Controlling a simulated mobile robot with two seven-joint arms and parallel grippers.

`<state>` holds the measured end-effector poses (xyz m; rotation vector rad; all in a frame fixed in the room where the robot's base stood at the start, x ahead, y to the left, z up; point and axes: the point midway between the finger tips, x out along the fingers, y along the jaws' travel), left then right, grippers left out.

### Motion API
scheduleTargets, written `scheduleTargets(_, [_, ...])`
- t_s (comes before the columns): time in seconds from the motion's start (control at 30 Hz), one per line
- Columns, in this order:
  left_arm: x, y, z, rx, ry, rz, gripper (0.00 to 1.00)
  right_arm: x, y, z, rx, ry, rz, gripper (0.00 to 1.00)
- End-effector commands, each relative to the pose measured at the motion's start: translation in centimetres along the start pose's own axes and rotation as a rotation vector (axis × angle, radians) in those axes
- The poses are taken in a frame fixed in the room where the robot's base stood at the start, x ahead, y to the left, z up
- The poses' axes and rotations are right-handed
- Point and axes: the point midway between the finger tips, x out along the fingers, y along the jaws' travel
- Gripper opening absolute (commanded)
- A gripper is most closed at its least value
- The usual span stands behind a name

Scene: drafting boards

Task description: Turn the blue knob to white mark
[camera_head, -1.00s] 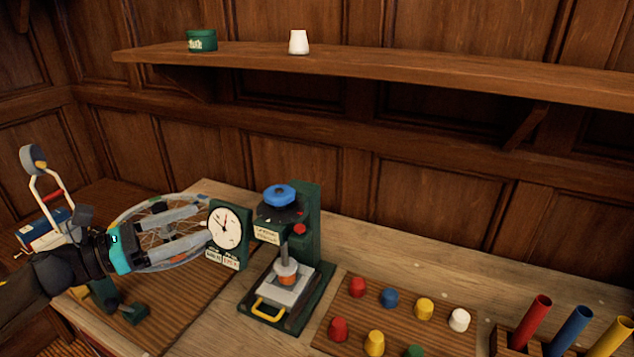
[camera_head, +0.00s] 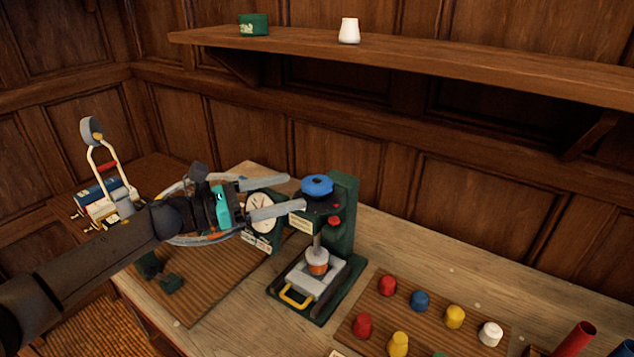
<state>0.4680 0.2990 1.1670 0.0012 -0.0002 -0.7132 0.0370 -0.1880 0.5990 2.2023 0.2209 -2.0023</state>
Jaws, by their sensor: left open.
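The blue knob (camera_head: 317,186) sits on top of a dark green press-like machine (camera_head: 341,222), on a dark round plate. A red button (camera_head: 334,220) is just below the plate. No white mark can be told clearly at this size. My left gripper (camera_head: 296,192) is open, with its two grey fingers pointing right toward the knob. The fingertips are close to the knob's left side, and the nearer finger overlaps the machine's head in the picture. I cannot tell whether they touch. My right gripper is not in view.
A board with coloured pegs (camera_head: 375,325) lies at right. A wall shelf (camera_head: 420,60) runs above. Bare bench (camera_head: 420,250) lies right of the machine.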

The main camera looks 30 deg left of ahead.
Motion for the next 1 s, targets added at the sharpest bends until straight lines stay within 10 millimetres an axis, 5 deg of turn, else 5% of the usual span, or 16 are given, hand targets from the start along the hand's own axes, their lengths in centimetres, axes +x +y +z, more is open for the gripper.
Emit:
scheduleTargets(0.5, [5.9, 0.1, 0.1, -0.002, -0.003, 0.002, 1.00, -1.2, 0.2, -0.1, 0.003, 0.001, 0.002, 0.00])
scheduleTargets(1.0, [7.1, 0.0, 0.0, -0.001, 0.000, 0.001, 1.00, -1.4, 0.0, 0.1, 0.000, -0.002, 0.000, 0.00])
